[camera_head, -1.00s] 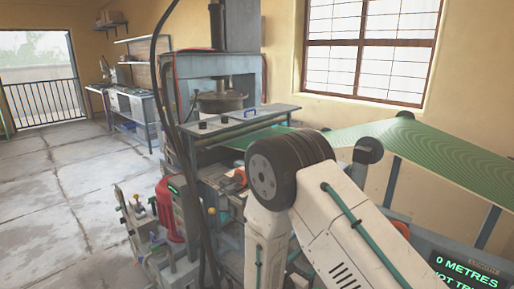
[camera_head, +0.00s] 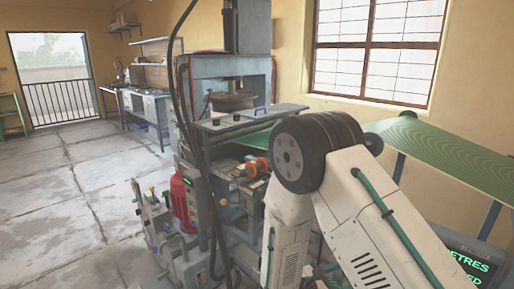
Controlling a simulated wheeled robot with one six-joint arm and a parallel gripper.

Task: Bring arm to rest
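My white arm fills the lower right of the head view, bent at a dark round joint. Its end is out of the picture, so my gripper does not show. The plate press (camera_head: 197,83) stands behind the arm, with a dark round die (camera_head: 232,102) in its opening.
A green patterned sheet (camera_head: 445,148) slopes down at the right. A display (camera_head: 470,262) with green letters sits at the lower right edge. A red motor (camera_head: 183,202) and small machine parts stand left of my arm. The floor (camera_head: 50,200) at the left is clear.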

